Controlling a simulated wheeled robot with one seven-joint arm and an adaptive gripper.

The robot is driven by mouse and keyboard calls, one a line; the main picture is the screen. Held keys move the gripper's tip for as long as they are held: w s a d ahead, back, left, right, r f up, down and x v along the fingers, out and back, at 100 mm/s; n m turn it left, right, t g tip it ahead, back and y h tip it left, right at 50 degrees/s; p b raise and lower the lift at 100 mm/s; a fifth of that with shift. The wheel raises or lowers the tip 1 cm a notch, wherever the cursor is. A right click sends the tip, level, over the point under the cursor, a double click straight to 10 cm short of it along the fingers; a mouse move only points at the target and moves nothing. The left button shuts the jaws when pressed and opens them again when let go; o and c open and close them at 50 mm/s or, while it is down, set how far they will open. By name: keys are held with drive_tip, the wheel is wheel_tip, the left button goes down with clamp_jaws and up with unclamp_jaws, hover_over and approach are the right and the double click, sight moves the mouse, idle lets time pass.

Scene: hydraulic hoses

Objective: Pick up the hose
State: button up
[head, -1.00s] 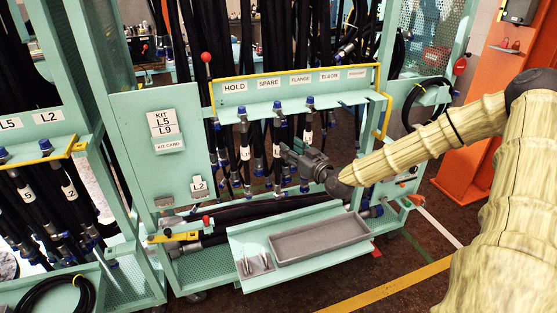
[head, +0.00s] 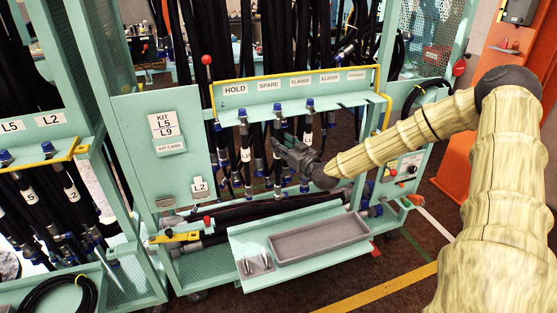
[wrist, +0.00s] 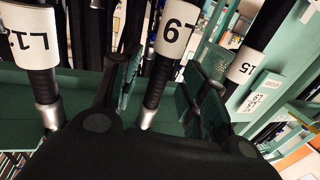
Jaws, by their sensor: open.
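Several black hoses with white labels and blue end fittings hang from the green rack's hose shelf (head: 232,116). My gripper (head: 279,147) is open in front of the hanging hoses, below the SPARE and FLANGE signs. In the wrist view, the hose with a label that seems to read L9 (wrist: 175,30) shows between the two fingers of my gripper (wrist: 160,88). I cannot tell whether either finger touches it. Its metal end fitting (wrist: 149,112) shows lower down. A hose labelled L1 (wrist: 30,35) is to the left, and one labelled L5 (wrist: 243,66) to the right.
A grey tray (head: 320,238) sits on the lower green ledge, beside small metal parts. Black hoses (head: 255,209) lie on the shelf behind it. A second rack with hanging hoses (head: 28,195) stands at left. An orange post (head: 497,90) stands at right.

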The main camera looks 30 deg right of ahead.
drive_tip(key=shift+w+a+p, duration=0.1)
drive_tip(key=shift+w+p, duration=0.4)
drive_tip(key=shift+w, duration=1.1)
clamp_jaws()
drive_tip(key=shift+r, duration=0.1)
